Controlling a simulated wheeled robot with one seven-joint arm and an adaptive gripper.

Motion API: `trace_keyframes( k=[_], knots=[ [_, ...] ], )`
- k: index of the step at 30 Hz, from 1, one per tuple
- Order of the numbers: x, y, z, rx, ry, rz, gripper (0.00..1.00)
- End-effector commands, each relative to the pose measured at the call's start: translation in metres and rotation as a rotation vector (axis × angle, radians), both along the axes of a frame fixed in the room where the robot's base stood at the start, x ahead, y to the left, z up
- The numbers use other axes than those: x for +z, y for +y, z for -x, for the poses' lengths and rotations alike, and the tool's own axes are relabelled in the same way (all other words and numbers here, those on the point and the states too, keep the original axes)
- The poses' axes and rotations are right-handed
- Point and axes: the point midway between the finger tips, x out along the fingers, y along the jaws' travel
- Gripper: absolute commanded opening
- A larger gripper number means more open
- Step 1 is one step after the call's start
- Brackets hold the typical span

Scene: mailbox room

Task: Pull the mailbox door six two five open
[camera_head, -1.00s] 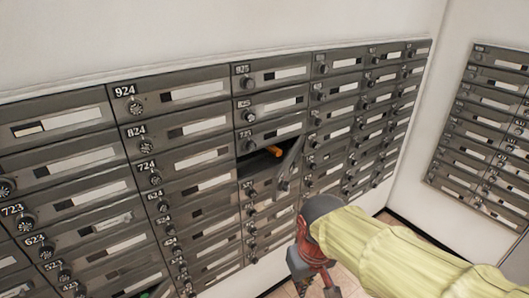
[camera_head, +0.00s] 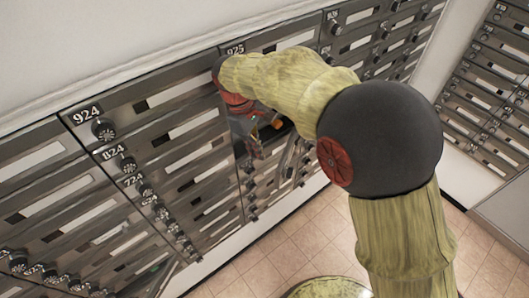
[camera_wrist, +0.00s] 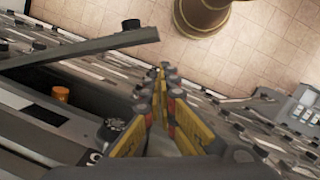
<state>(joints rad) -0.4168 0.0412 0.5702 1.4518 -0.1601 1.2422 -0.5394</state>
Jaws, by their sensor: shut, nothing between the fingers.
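One mailbox door (camera_head: 288,160) in the column under 925 stands swung out, with its dark compartment uncovered. Its number cannot be read; in the earlier head view it is the one just below 725. An orange item (camera_head: 277,123) lies inside, and it also shows in the wrist view (camera_wrist: 60,94). My gripper (camera_head: 257,152) is in front of this column, just left of the open door. In the wrist view my gripper (camera_wrist: 164,72) has its fingers together and empty; the open door (camera_wrist: 85,47) is apart from them, at upper left.
Closed mailbox doors with round knobs surround the opening; one knob (camera_wrist: 110,128) is close to my fingers. My arm hides part of the right columns. Another mailbox bank (camera_head: 490,90) is on the right wall. The tiled floor (camera_head: 270,245) is clear.

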Motion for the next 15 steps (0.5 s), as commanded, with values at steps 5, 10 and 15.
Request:
trace_keyframes(
  k=[5,10,15],
  knots=[
    [0.008,-0.003,0.0,0.074,0.027,0.009,0.0],
    [0.008,-0.005,0.003,0.112,0.043,0.01,0.0],
    [-0.006,-0.008,0.005,0.118,0.048,0.01,0.0]
  ],
)
